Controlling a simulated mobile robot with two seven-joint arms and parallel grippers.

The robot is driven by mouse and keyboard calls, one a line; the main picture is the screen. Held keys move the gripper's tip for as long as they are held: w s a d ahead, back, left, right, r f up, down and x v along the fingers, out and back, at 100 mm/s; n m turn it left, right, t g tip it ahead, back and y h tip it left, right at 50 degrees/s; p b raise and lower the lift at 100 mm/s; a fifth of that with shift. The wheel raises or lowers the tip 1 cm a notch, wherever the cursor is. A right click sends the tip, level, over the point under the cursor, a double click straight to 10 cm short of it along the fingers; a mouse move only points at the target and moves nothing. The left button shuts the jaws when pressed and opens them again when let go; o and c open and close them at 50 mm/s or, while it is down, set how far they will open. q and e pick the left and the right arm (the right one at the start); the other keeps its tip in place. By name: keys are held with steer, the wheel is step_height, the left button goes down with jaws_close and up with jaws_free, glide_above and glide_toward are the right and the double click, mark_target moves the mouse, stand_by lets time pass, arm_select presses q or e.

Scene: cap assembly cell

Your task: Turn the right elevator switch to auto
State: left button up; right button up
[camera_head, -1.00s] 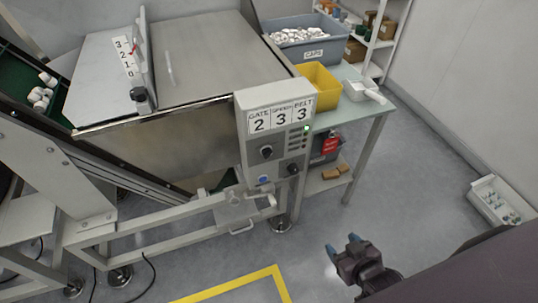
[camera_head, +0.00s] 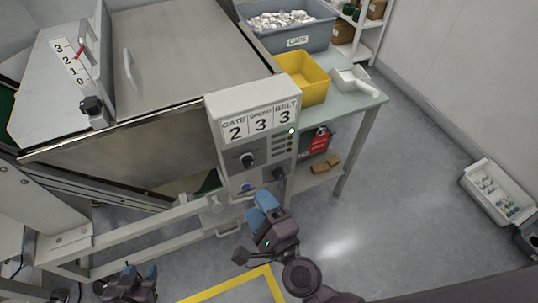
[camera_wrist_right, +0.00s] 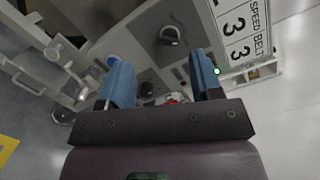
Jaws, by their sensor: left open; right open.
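The grey control panel (camera_head: 222,111) carries two black rotary knobs. The right elevator switch seems to be the lower right knob (camera_head: 279,173); its label and setting are too small to read. My right gripper (camera_head: 265,203) is open and empty, just below and in front of the panel. In the right wrist view that knob (camera_wrist_right: 147,89) lies in the gap between the blue fingertips, with no visible contact. The upper left knob (camera_head: 247,160) also shows in the wrist view (camera_wrist_right: 170,35). My left gripper (camera_head: 140,272) is open and empty at the lower left.
A blue button (camera_head: 246,187) sits low on the panel, and a lit green lamp (camera_head: 292,131) at its right edge. A machine frame rail (camera_head: 150,238) runs below. A table (camera_head: 352,107) with a yellow bin (camera_head: 302,80) stands behind.

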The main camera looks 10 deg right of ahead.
mark_target(249, 165)
steer(key=w+m, duration=0.2)
steer(key=w, duration=0.1)
steer(key=w+m+h, duration=0.1)
steer(key=w+m, duration=0.1)
steer(key=w, duration=0.2)
steer(key=w+a+m+h+p, duration=0.1)
steer(key=w+m, duration=0.1)
steer(key=w, duration=0.2)
steer(key=shift+a+f+t, duration=0.1)
steer(key=shift+f+t, duration=0.05)
steer(key=shift+t, duration=0.25)
steer(key=c, duration=0.9)
